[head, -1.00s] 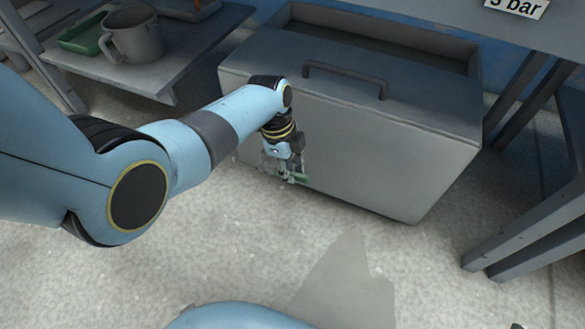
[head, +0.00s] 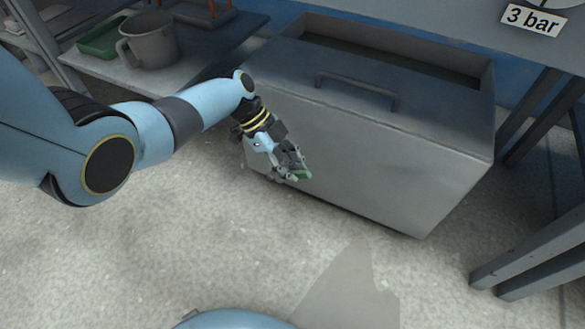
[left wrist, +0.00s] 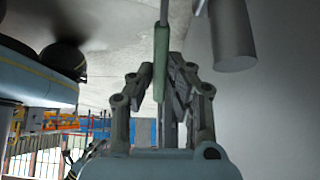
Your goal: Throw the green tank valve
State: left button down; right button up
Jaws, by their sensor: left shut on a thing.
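The grey tank (head: 345,165) stands on the floor in the head view, with a bar handle on its sloping lid. In the left wrist view, the green lever (left wrist: 160,68) lies between the fingers of the left gripper (left wrist: 160,85). A grey cylinder (left wrist: 232,38) is beside it. The valve body cannot be made out in the head view. My right gripper is not in view.
A low shelf at the upper left holds a grey mug (head: 148,42) and a green tray (head: 100,38). A bench with a "3 bar" sign (head: 534,19) stands at the right, its legs close to the tank. The floor in front is clear.

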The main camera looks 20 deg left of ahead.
pick_arm(q)
jog(key=c, duration=1.3)
grip_release()
jog(key=v, duration=1.2)
